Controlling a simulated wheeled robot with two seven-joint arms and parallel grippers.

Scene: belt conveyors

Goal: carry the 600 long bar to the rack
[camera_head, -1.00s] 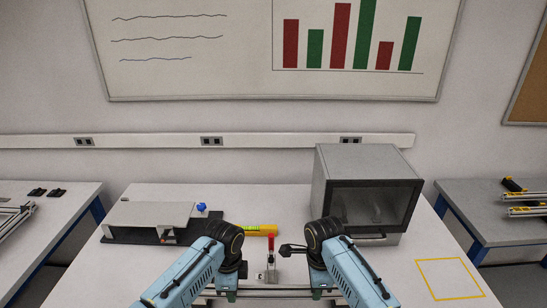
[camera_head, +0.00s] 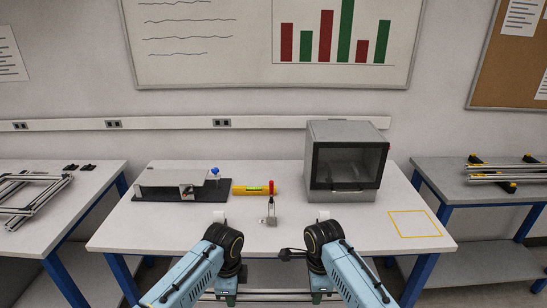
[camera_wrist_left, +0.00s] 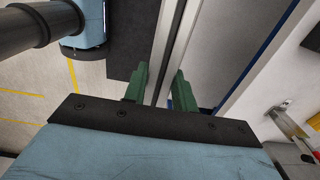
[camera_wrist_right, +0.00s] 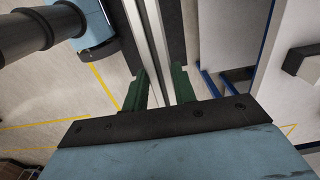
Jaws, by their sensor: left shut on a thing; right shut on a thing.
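The long bar (camera_head: 272,291), a silver slotted profile, lies crosswise low in the head view, in front of the middle table's front edge. My left gripper (camera_head: 228,294) and my right gripper (camera_head: 318,293) are both shut on it, well apart. The bar runs between the green fingers in the left wrist view (camera_wrist_left: 172,40) and in the right wrist view (camera_wrist_right: 150,38). My arms hide parts of the bar in the head view. On the right table, black and yellow holders (camera_head: 530,159) carry several silver bars (camera_head: 505,168); this looks like the rack.
The middle table (camera_head: 150,220) bears a grey box with a dark window (camera_head: 345,160), a yellow level (camera_head: 250,189), a red-topped clamp (camera_head: 271,205) and a grey fixture (camera_head: 165,180). A profile frame (camera_head: 35,200) lies on the left table. Floor gaps separate the tables.

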